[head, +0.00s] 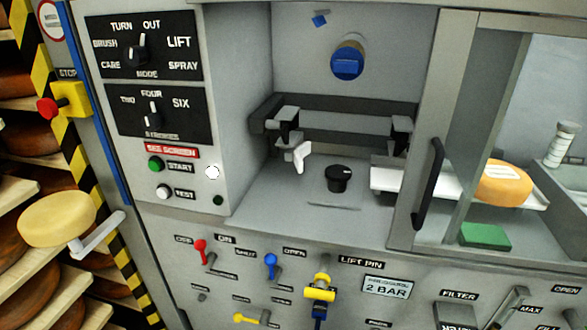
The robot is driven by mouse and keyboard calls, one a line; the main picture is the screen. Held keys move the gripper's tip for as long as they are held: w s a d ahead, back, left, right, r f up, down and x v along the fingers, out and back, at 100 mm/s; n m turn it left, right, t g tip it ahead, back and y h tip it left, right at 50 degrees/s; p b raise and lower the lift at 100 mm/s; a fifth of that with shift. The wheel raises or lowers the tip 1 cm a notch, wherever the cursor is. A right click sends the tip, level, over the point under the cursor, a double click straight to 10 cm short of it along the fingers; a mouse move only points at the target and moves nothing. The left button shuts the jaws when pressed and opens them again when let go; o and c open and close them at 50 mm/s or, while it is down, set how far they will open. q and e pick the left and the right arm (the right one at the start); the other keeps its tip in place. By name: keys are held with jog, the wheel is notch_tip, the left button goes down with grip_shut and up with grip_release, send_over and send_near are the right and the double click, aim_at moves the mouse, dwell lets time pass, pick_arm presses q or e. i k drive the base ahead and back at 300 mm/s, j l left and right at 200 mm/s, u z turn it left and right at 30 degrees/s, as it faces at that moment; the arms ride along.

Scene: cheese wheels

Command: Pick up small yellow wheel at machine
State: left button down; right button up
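A pale yellow cheese wheel (57,218) is at the left, in front of the shelves, next to a light grey angled bar (97,236). I cannot tell what carries it. A deeper orange-yellow wheel (503,184) with a pale label on top lies on a white board inside the machine (300,220) at the right, beside the door with the black handle. Neither of my grippers can be made out in the head view.
The machine's open bay holds a black knob (338,179) and dark clamps on a rail. A door with a black handle (428,184) stands right of it. A green block (485,236) lies below the orange wheel. Shelves with brown wheels stand left, and a red stop button (48,108) sticks out.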

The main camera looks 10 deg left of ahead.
aim_at(57, 219)
jog(key=u, duration=1.3)
jog(key=j+z, duration=0.3)
jog(key=j, duration=0.15)
jog(key=j+z, duration=0.3)
jog(key=j, duration=0.2)
jog(key=j+z, duration=0.25)
jog(key=j, duration=0.2)
jog(key=k+j+z, duration=0.15)
jog(key=j+z, duration=0.15)
jog(key=j, duration=0.15)
jog(key=k+j+z, duration=0.15)
jog(key=j+z, duration=0.15)
jog(key=j, duration=0.15)
